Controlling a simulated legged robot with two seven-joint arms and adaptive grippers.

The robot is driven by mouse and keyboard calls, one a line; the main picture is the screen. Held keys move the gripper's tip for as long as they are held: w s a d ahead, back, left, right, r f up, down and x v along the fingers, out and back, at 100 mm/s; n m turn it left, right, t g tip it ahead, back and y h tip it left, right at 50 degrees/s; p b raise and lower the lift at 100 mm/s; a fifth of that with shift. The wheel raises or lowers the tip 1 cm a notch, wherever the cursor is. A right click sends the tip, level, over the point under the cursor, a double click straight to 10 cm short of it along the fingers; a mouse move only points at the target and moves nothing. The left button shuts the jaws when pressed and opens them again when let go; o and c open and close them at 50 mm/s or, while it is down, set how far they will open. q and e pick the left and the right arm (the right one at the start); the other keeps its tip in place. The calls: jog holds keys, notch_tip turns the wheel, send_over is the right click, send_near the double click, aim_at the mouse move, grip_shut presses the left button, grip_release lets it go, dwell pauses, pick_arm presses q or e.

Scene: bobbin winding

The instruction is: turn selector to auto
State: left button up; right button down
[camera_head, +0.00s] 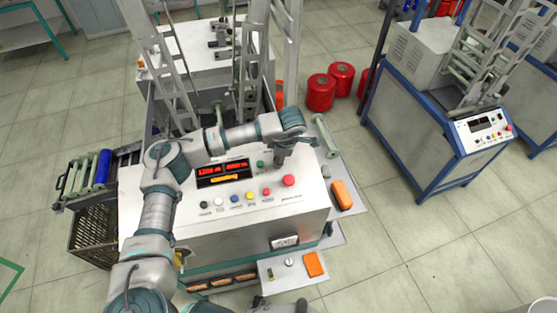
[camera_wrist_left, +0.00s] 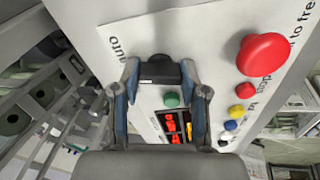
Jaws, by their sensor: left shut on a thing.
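The selector is a black knob (camera_wrist_left: 160,70) on the white control panel (camera_wrist_left: 215,50), next to the printed word "auto" in the left wrist view. My left gripper (camera_wrist_left: 159,78) is shut on this knob, with one blue-grey finger on each side of it. The way the knob points cannot be told. In the head view my left arm reaches across the panel (camera_head: 285,207), and my left gripper (camera_head: 279,161) points down at its upper right. My right gripper does not show.
A red push button (camera_head: 288,181) and a row of smaller coloured buttons lie close to my left gripper. A green button (camera_wrist_left: 171,99) and a red-digit display (camera_head: 223,171) sit beside it. A metal frame (camera_head: 252,65) rises behind the panel. An orange box (camera_head: 341,195) lies at its right.

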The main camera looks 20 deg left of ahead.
pick_arm(q)
jog(key=shift+m+b, duration=0.85)
jog(key=shift+m, duration=0.75)
jog(key=shift+r, duration=0.1)
jog(key=shift+t, duration=0.3)
jog(key=o, duration=1.1)
jog(key=shift+o, duration=0.2)
jog(key=v, duration=1.1)
jog(key=shift+d+r, duration=0.15)
jog(key=shift+r, duration=0.25)
jog(key=shift+w, duration=0.1)
